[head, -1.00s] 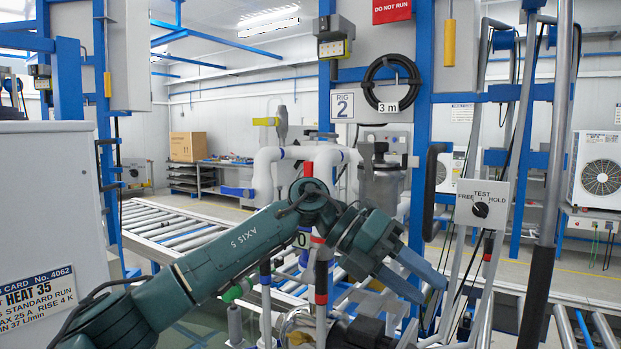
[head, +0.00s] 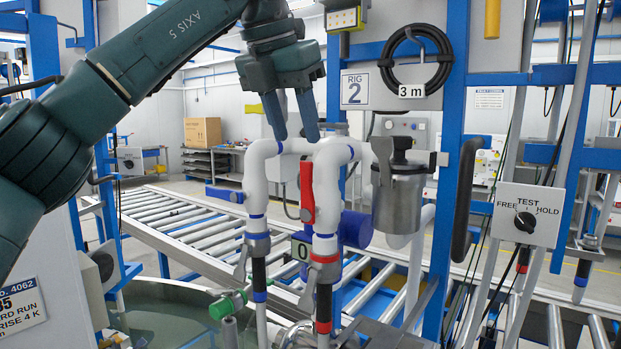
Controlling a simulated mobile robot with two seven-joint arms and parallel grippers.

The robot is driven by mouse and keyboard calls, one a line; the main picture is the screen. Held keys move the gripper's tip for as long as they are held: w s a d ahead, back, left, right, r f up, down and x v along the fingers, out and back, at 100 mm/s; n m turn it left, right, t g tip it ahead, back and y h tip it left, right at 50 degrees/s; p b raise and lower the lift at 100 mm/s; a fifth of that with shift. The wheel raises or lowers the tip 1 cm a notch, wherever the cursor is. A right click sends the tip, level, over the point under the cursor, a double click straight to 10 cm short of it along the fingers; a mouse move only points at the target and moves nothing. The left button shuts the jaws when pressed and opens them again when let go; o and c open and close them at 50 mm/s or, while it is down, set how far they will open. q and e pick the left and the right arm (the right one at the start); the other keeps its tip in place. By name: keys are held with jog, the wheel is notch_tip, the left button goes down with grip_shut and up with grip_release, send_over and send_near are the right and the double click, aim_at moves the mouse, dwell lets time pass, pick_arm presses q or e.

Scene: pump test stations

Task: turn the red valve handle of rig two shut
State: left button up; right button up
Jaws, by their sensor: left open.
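The red valve handle (head: 307,192) stands upright against the left side of the right-hand white pipe (head: 328,195), below the "RIG 2" sign (head: 355,89). My left gripper (head: 296,136) comes in from the upper left and points down. Its jaws are open and empty, with the fingertips in front of or over the white pipe bends, a little above the handle in the picture. I cannot tell the depth gap between fingertips and pipes. The handle shows clear of the fingers. My right gripper is not in view.
A second white pipe (head: 257,185) stands left of the handle. A metal canister (head: 400,198) and blue upright (head: 452,170) are to the right. A green-ended fitting (head: 228,304) is lower left. A roller conveyor (head: 190,235) runs behind. A FREE/HOLD test switch (head: 525,222) hangs at right.

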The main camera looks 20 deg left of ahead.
aim_at(309, 178)
pick_arm(q)
jog(key=x, duration=0.9)
jog(key=shift+w+f, duration=0.1)
jog(key=shift+f, duration=0.15)
jog(key=shift+c, duration=0.2)
grip_shut()
